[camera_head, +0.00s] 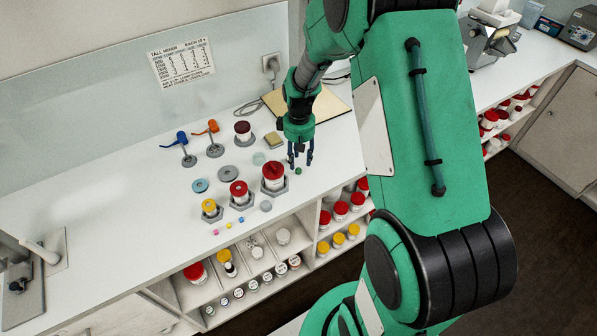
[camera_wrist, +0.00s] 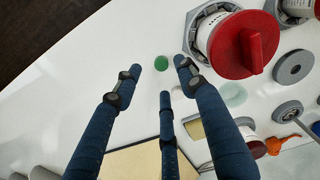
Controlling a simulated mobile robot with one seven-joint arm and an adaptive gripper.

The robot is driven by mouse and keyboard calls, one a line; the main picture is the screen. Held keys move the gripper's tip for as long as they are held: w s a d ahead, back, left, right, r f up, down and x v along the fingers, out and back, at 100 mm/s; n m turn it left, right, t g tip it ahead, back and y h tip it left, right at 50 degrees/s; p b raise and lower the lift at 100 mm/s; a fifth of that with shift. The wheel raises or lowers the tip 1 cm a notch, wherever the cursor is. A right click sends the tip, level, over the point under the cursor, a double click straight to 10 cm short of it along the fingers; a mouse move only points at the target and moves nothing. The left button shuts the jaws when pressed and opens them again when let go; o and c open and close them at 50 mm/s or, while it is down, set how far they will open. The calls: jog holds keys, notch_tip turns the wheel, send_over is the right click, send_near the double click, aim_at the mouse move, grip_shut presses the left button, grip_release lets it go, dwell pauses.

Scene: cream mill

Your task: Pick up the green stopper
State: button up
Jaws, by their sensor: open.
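The green stopper (camera_head: 298,171) is a small green piece on the white counter, just right of a large red-lidded jar (camera_head: 273,175). In the wrist view the green stopper (camera_wrist: 161,63) shows as a small green disc on the bare counter. My gripper (camera_head: 300,162) hangs above it, pointing down. In the wrist view my gripper's blue fingers (camera_wrist: 157,68) are spread and empty, with the stopper in the gap between the tips. I cannot tell the exact height of the tips above it. The jar's red lid (camera_wrist: 245,45) is close beside the right finger.
Red-lidded (camera_head: 239,192) and yellow-lidded (camera_head: 210,207) jars stand in grey hexagonal holders to the left. Small coloured pieces (camera_head: 228,225) lie near the front. A tan board (camera_head: 325,103) lies behind my gripper. The counter's front edge is close, with shelves of jars below.

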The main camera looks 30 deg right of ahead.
aim_at(299, 170)
jog(key=shift+f, duration=0.1)
jog(key=shift+f+b, duration=0.45)
jog(key=shift+f, duration=2.05)
jog(key=c, duration=0.8)
